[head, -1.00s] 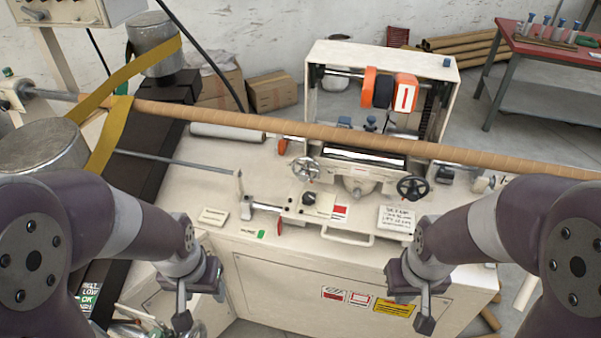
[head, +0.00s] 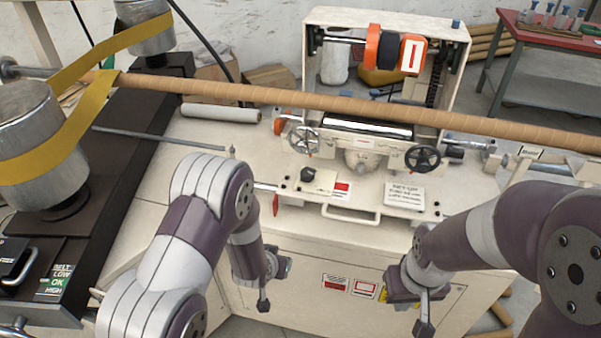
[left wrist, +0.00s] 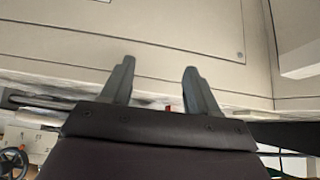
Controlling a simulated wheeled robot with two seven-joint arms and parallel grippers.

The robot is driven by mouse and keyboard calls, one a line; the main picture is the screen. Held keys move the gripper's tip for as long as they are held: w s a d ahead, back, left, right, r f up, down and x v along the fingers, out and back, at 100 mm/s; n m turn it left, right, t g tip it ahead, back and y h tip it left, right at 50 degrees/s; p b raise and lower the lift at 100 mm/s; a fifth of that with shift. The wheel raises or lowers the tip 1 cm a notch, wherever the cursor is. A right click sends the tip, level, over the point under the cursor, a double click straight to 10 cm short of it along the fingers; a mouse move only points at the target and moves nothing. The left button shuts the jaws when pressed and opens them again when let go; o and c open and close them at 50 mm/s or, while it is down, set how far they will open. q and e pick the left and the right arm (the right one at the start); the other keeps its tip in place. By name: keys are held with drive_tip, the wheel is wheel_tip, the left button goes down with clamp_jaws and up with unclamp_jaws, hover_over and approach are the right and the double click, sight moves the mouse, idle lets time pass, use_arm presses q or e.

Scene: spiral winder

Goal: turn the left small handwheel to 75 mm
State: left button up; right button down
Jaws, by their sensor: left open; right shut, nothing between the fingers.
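The left small handwheel (head: 303,140) is a silvery spoked wheel on the front of the winder's carriage, left of a black handwheel (head: 422,158). No gripper touches it. My left gripper (head: 263,303) hangs below and left of it, in front of the machine's cabinet. In the left wrist view its two fingers (left wrist: 158,88) stand apart with nothing between them, facing a cream panel. My right gripper (head: 424,328) hangs low in front of the cabinet, below the black handwheel, shut and empty. The scale reading for the handwheel is too small to make out.
A long brown tube (head: 270,97) runs across the machine above the handwheels. A yellow belt (head: 60,125) wraps metal drums at left. A front handle bar (head: 350,217) juts out below the carriage. A red-topped table (head: 545,30) stands at back right.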

use_arm(q)
drive_tip(key=w+d+t, duration=0.1)
drive_tip(key=w+t, duration=0.1)
drive_tip(key=w+d+r+t+h, duration=0.1)
drive_tip(key=w+t, duration=0.2)
drive_tip(key=w+d+r+t+h, duration=0.1)
drive_tip(key=w+t, duration=0.1)
drive_tip(key=shift+w+d+r+t+b, duration=0.15)
drive_tip(key=shift+w+d+t+b, duration=0.15)
drive_tip(key=shift+d+b, duration=0.1)
drive_tip(key=t+h, duration=0.1)
drive_tip(key=t, duration=0.6)
approach(301, 151)
drive_tip(key=p+x, duration=0.2)
drive_tip(key=x, duration=0.7)
drive_tip(key=shift+w+r+p, duration=0.2)
drive_tip(key=shift+w+p, duration=0.05)
drive_tip(key=shift+p, duration=0.05)
drive_tip(key=c, duration=1)
use_arm(e)
drive_tip(key=shift+s+r, duration=0.2)
drive_tip(key=shift+s, duration=0.05)
